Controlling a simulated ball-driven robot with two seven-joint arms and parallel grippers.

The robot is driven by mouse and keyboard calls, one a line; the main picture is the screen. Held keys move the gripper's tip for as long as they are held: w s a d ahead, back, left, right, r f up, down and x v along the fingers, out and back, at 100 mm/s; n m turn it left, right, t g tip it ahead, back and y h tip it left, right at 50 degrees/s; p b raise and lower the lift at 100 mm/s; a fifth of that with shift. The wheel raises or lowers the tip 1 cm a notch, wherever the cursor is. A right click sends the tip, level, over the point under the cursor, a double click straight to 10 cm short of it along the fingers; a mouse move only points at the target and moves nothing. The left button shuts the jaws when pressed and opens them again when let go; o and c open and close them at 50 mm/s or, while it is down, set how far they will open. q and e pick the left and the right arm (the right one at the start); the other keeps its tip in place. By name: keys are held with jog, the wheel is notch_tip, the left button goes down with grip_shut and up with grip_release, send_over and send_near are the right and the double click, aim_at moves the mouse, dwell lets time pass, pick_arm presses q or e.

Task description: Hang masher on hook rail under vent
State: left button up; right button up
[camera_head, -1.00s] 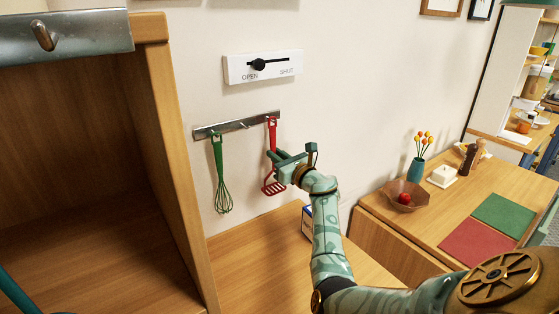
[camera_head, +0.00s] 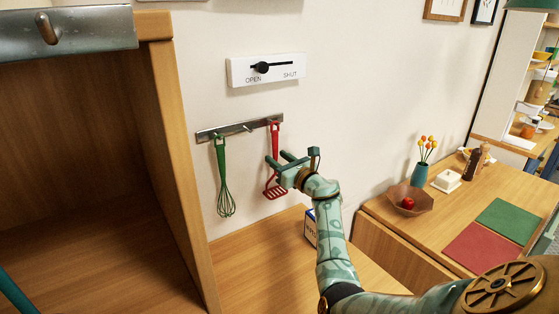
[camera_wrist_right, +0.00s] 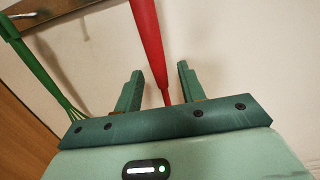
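The red masher (camera_head: 275,140) hangs upright at the right end of the metal hook rail (camera_head: 210,134), its slotted head down. Its top overlaps the rail; the exact contact with the hook is too small to see. My right gripper (camera_head: 277,159) is at the masher's lower handle, its fingers apart. In the right wrist view, the red handle (camera_wrist_right: 150,45) runs through the gap between the open fingers (camera_wrist_right: 158,88), with space on both sides. The rail sits on the wall below the white OPEN/SHUT vent panel (camera_head: 292,73). My left gripper is not in view.
A green whisk (camera_head: 223,175) hangs left of the masher. A wooden cabinet (camera_head: 180,150) stands close on the left. A small blue-and-white box (camera_head: 310,228) is on the counter below, behind my right arm. The wall right of the rail is clear.

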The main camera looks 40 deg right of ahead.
jog(key=s+f, duration=0.1)
jog(key=s, duration=1.5)
jog(key=shift+s+a+f+p, duration=0.15)
jog(key=shift+a+f+p, duration=0.15)
jog(key=shift+a+p, duration=0.1)
